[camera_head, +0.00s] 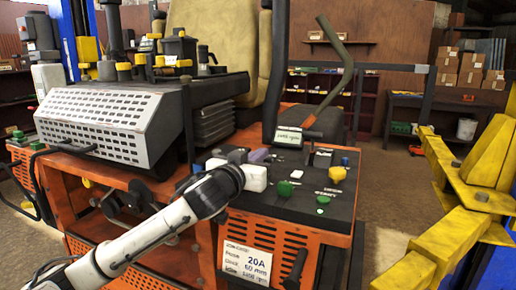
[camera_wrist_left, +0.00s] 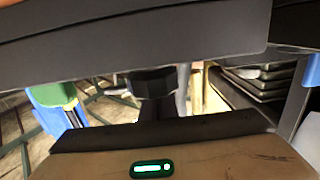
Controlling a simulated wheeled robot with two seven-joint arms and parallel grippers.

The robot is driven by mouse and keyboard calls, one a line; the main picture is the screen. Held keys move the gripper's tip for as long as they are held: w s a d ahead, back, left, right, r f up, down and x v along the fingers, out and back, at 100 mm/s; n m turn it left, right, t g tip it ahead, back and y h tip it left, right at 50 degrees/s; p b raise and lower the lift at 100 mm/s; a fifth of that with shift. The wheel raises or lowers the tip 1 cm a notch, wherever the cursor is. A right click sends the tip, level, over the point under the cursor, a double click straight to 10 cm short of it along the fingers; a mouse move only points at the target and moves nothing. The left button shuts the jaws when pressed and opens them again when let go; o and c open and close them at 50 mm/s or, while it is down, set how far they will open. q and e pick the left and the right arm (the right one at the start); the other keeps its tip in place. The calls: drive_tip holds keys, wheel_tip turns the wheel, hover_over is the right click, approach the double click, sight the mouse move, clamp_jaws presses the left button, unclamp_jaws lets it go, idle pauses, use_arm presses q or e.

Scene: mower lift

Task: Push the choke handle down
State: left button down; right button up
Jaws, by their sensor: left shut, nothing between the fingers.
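The mower's dark control panel (camera_head: 330,200) is in the middle of the head view. It carries several small levers and knobs, including a yellow knob (camera_head: 337,173), a green knob (camera_head: 285,188) and a short upright lever (camera_head: 311,154). I cannot tell which control is the choke handle. My left arm (camera_head: 160,226) reaches from the lower left to the panel's left side. My left gripper (camera_wrist_left: 155,85) shows dark and shut in the left wrist view, with nothing in it. Whether it touches a control cannot be told. My right gripper is out of view.
A long bent lever (camera_head: 340,75) rises behind the panel. A white perforated cover (camera_head: 100,122) stands at the left. A yellow lift arm (camera_head: 455,200) is at the right. Shelves and boxes (camera_head: 472,68) stand far back. Open floor lies right of the panel.

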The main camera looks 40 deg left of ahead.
use_arm(q)
drive_tip(key=r+p, duration=0.3)
drive_tip(key=shift+s+d+r, duration=0.1)
drive_tip(key=shift+s+r, duration=0.1)
drive_tip(key=shift+r, duration=0.05)
drive_tip(key=b+v, duration=0.2)
drive_tip(key=v, duration=0.7)
drive_tip(key=shift+s+r, duration=0.1)
drive_tip(key=shift+s, duration=0.15)
drive_tip(key=shift+s+d+r, duration=0.15)
drive_tip(key=shift+s, duration=0.3)
